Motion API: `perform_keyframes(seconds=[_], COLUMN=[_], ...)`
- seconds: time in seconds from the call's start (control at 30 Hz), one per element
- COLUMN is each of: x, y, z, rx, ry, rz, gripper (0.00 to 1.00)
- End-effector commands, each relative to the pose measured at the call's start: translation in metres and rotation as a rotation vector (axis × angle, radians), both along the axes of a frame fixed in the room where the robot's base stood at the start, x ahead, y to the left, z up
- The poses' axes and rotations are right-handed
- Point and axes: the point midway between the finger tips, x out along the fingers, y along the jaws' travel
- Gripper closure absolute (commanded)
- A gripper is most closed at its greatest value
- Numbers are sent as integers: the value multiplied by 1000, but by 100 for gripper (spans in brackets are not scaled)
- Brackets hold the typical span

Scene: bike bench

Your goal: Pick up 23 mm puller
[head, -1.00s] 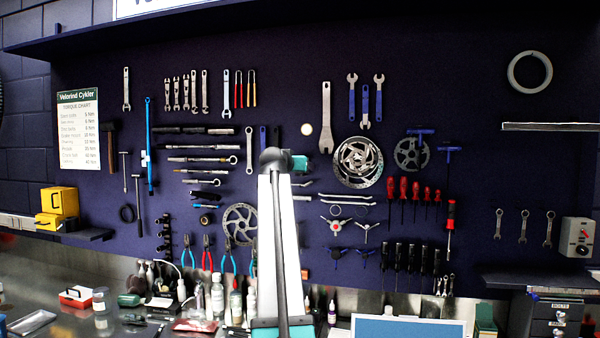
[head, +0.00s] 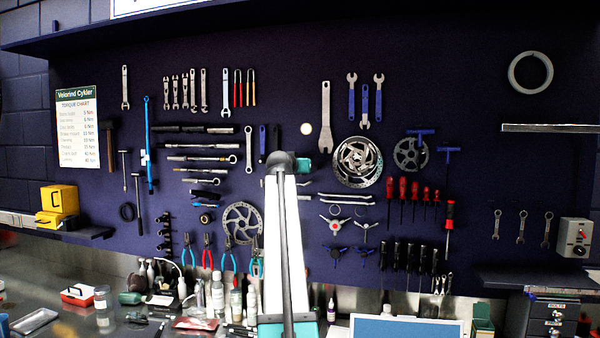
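I cannot single out the 23 mm puller by its label, as no size marks are readable at this distance. Small three-armed tools (head: 336,224) hang on the dark tool wall (head: 450,80) right of centre, with blue-handled ones (head: 337,255) below them. A column of short dark tools (head: 163,235) hangs at the lower left of the wall. My arm rises through the middle of the head view and covers part of the wall and bench. My gripper's fingers do not show.
A steel bench (head: 125,318) runs along the bottom, crowded with bottles (head: 218,295) and a red box (head: 76,294). A blue panel (head: 405,330) stands at the front. Drawers (head: 553,312) are at right. Yellow boxes (head: 58,203) sit on a left shelf (head: 85,235).

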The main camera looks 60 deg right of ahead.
Motion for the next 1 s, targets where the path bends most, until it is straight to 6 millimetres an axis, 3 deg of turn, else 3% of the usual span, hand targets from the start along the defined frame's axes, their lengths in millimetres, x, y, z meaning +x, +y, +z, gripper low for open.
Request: perform_keyframes(seconds=[0.1, 0.37, 1.0], x=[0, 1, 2], y=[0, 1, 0], z=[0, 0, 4], rx=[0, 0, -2], ry=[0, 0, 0], rz=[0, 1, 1], gripper=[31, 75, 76])
